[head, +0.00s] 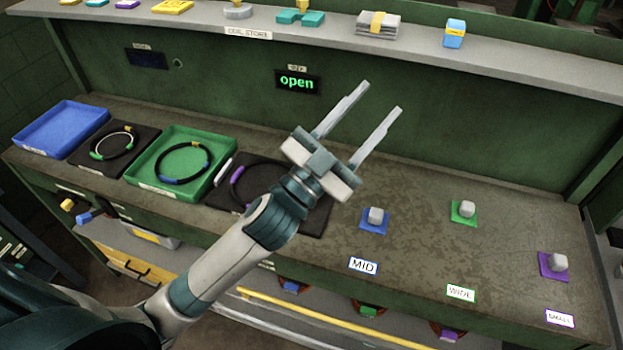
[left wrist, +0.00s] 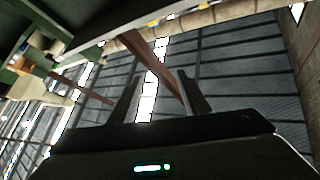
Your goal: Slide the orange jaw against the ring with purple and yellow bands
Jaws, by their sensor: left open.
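A dark ring with a purple band (head: 237,174) lies on a black mat (head: 222,196) behind my left arm. Much of this ring is hidden, and I cannot see a yellow band on it. I cannot make out an orange jaw in either view. My left gripper (head: 381,98) is open and empty, raised above the bench to the right of the ring, its fingers pointing up and right. In the left wrist view its two fingers (left wrist: 158,92) stand apart with nothing between them. My right gripper is not in view.
A blue tray (head: 62,122), a mat with another ring (head: 92,153) and a green tray (head: 137,170) holding a ring (head: 159,165) line the left. Blue (head: 374,228), green (head: 464,219) and purple (head: 553,271) pads bear grey knobs. A shelf (head: 330,37) runs behind. An "open" display (head: 297,83) glows.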

